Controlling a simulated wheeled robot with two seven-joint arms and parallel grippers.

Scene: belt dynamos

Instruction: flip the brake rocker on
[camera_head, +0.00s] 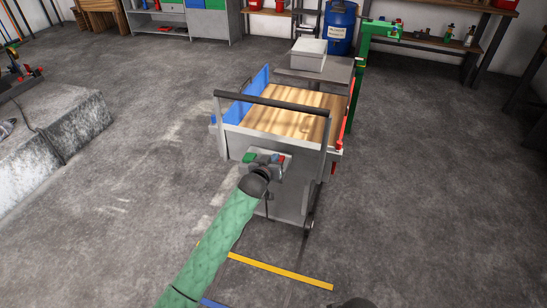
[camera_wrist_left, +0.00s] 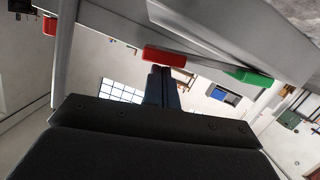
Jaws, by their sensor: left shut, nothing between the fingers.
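The grey cart (camera_head: 300,200) carries a small control panel (camera_head: 262,167) on its near end, below the handle. A green control (camera_head: 249,157) sits at the panel's left and a red control (camera_head: 281,158) at its right. In the left wrist view the red control (camera_wrist_left: 165,58) and the green control (camera_wrist_left: 248,76) stick out from the grey panel. No label shows, so I cannot tell which is the brake rocker. My left gripper (camera_wrist_left: 161,72) is shut and empty, its tips close to the red control. I cannot tell whether they touch it. My right gripper is not in view.
The cart's dark handle bar (camera_head: 270,102) spans above the panel, before a wooden deck (camera_head: 300,112). A grey box (camera_head: 308,55) stands on a table behind, with a green post (camera_head: 358,70) beside it. Yellow tape (camera_head: 280,270) marks the floor.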

